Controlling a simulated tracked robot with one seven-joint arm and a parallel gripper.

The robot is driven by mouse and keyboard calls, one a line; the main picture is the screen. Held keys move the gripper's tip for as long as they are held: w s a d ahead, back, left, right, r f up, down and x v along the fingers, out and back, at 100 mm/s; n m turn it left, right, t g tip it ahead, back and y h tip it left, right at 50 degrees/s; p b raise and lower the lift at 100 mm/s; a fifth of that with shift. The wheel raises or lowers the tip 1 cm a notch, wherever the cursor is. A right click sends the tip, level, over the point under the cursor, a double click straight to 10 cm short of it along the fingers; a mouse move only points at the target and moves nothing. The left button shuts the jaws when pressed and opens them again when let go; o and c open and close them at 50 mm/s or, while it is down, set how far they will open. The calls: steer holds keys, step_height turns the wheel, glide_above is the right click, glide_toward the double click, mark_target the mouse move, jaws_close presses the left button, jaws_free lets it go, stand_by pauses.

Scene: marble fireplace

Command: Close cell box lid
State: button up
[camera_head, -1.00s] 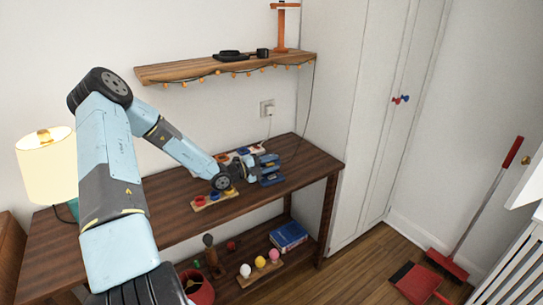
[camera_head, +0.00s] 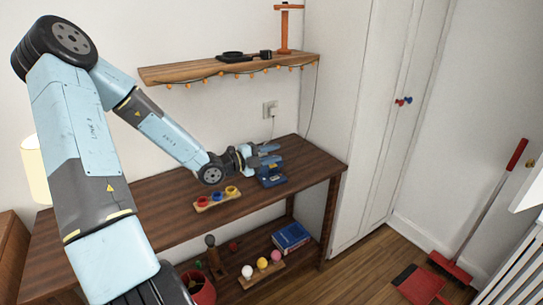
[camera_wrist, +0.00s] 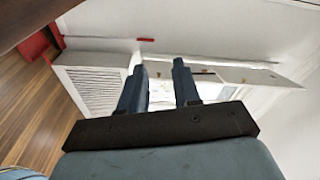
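A small dark blue box (camera_head: 272,181), which looks like the cell box, stands on the wooden desk near its right end. My gripper (camera_head: 270,154) is just above and behind it in the head view, fingers pointing right. The gripper overlaps the box's upper part, so I cannot tell the lid's position or whether they touch. In the wrist view my gripper (camera_wrist: 160,85) is open, its two dark fingers apart with nothing visible between them. The box is not seen in the wrist view.
A wooden holder (camera_head: 204,208) with red, blue and yellow rings lies left of the box on the desk (camera_head: 160,225). A wall shelf (camera_head: 200,71) with string lights hangs above. A white wardrobe (camera_head: 350,130) stands to the right. The desk's front strip is clear.

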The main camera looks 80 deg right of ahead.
steer(key=a, duration=0.1)
steer(key=a+r, duration=0.1)
steer(key=a, duration=0.1)
steer(key=shift+s+r, duration=0.1)
steer(key=shift+r, duration=0.05)
stand_by(0.6)
